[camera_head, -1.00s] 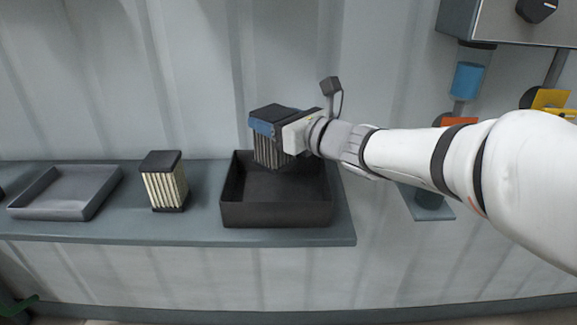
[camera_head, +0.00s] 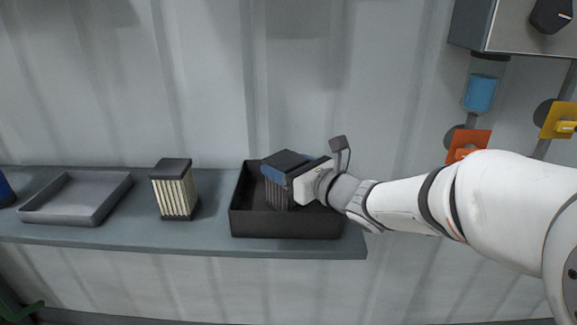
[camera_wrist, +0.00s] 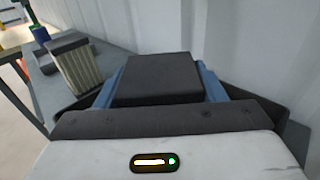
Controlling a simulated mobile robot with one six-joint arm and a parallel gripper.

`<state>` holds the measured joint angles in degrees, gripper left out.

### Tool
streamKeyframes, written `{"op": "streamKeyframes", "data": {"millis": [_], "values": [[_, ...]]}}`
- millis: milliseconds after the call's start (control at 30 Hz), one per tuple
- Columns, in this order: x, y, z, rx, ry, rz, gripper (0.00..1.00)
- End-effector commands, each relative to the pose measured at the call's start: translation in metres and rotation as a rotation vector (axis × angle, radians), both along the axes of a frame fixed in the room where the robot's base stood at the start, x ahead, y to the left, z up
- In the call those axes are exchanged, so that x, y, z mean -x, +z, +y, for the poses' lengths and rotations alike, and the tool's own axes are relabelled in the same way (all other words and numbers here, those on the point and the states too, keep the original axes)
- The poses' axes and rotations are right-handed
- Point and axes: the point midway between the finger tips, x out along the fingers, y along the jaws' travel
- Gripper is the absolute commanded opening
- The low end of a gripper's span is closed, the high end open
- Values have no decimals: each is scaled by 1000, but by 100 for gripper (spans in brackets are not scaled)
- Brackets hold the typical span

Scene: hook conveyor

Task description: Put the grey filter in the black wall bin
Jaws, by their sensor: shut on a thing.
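The grey filter (camera_head: 277,193) has a black cap and grey pleats. It is held upright by my gripper (camera_head: 283,172), whose blue fingers are shut on it. The filter is inside the outline of the black wall bin (camera_head: 285,224), with its lower part hidden behind the bin's front wall. I cannot tell whether it touches the bin floor. In the wrist view the filter's black top (camera_wrist: 157,78) sits between the blue fingers (camera_wrist: 165,82).
A cream-pleated filter (camera_head: 175,190) stands on the shelf (camera_head: 130,232) left of the bin. A shallow grey tray (camera_head: 75,216) lies farther left. A blue object (camera_head: 5,190) is at the left edge. Orange (camera_head: 467,143) and yellow (camera_head: 558,120) pieces are on the wall at right.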

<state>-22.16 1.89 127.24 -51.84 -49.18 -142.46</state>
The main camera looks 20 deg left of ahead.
Motion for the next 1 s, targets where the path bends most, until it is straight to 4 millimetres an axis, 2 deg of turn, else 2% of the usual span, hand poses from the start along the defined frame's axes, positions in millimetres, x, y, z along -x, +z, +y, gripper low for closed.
{"op": "streamKeyframes", "data": {"millis": [33, 67, 300, 667, 767, 1000], "values": [[0, -2, 0, 0, 0, -1, 33], [0, -1, 0, 0, 0, 0, 65], [0, -1, 0, 0, -1, 0, 85], [-1, 4, -1, 0, -2, 0, 85], [6, 3, -14, -1, -7, -2, 85], [34, 5, -61, 0, -8, -3, 85]]}}
